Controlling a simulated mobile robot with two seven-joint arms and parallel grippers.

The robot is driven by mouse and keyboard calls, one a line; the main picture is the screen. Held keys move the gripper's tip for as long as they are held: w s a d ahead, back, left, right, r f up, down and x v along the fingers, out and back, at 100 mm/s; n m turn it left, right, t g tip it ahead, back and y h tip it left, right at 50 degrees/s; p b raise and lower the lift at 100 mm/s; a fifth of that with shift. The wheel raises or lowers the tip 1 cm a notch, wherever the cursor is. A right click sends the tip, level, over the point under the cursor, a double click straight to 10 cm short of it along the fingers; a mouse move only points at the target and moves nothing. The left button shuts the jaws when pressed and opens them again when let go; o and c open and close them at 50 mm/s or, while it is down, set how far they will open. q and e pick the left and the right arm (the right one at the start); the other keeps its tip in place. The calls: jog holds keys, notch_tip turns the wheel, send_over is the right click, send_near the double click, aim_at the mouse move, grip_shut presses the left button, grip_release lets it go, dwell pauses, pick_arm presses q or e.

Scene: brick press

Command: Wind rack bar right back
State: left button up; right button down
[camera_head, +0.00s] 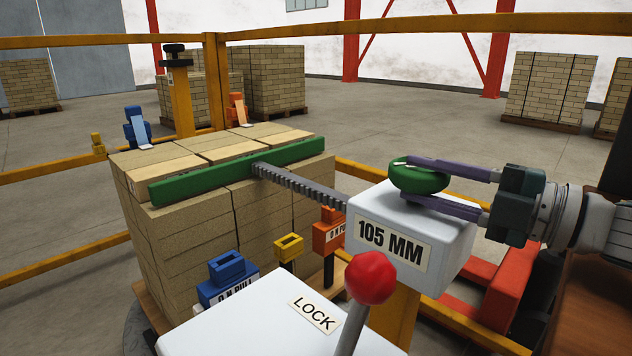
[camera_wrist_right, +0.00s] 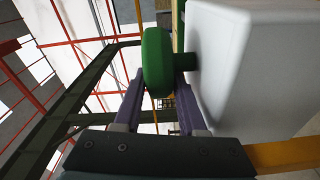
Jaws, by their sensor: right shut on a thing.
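The green rack bar (camera_head: 240,171) lies along the near upper edge of the brick stack (camera_head: 185,225). A toothed grey rack (camera_head: 300,188) runs from the bar to a white box (camera_head: 410,225) labelled "105 MM". A green round knob (camera_head: 418,174) sits on top of that box. My right gripper (camera_head: 425,178) comes in from the right with its purple fingers on either side of the knob, shut on it. In the right wrist view the green knob (camera_wrist_right: 157,62) stands between the two fingers, beside the white box. My left gripper is not in view.
A white housing labelled "LOCK" (camera_head: 275,320) with a red ball lever (camera_head: 371,278) stands in front. Blue (camera_head: 228,278), yellow (camera_head: 288,247) and orange (camera_head: 327,233) blocks are near the stack. Yellow rails (camera_head: 400,24) surround the area. Brick pallets (camera_head: 548,88) stand behind.

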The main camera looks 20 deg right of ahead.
aim_at(429, 171)
dwell(0.4)
jog(key=c, duration=0.8)
grip_release()
jog(key=shift+o, duration=0.2)
jog(key=shift+o, duration=0.3)
jog(key=r+p, duration=0.1)
jog(key=r, duration=0.2)
jog(key=r+p, duration=0.2)
jog(key=r, duration=0.1)
jog(key=a+r+p, duration=0.1)
jog(key=r, duration=0.2)
jog(key=shift+s+r, duration=0.2)
jog(key=shift+r, duration=0.05)
jog(key=r+p, duration=0.1)
jog(key=r, duration=0.1)
jog(key=d+r+p, duration=0.1)
jog(key=r, duration=0.1)
jog(key=r+p, duration=0.1)
jog(key=r, duration=0.2)
jog(key=shift+w+d, duration=0.15)
jog(key=shift+w, duration=0.15)
jog(key=shift+c, duration=0.3)
notch_tip(429, 171, up, 4)
jog(key=shift+s+f+p, duration=0.15)
jog(key=shift+f+p, duration=0.05)
jog(key=shift+p, duration=0.2)
